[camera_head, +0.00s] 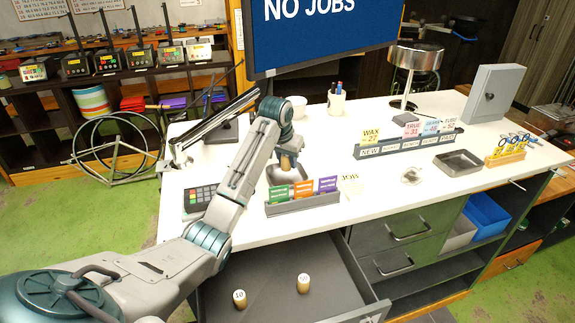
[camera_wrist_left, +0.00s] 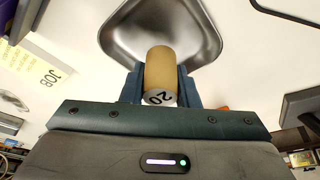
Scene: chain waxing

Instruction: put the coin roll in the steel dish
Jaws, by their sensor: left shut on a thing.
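A tan coin roll (camera_wrist_left: 160,68) marked 20 on its white end sits between the fingers of my left gripper (camera_wrist_left: 161,84). The gripper is shut on it. In the head view the left gripper (camera_head: 287,150) points down over the worktop, with the coin roll (camera_head: 285,163) under it. The steel dish (camera_wrist_left: 195,20) lies beyond the roll in the wrist view, and the roll overlaps its near edge there. In the head view the dish (camera_head: 277,178) is partly hidden by my gripper and the card rack. I cannot tell whether the roll touches the dish. My right gripper is out of view.
The open drawer (camera_head: 270,270) holds two more coin rolls, marked 10 (camera_head: 239,298) and 50 (camera_head: 303,283). A card rack (camera_head: 302,203) stands just in front of the dish.

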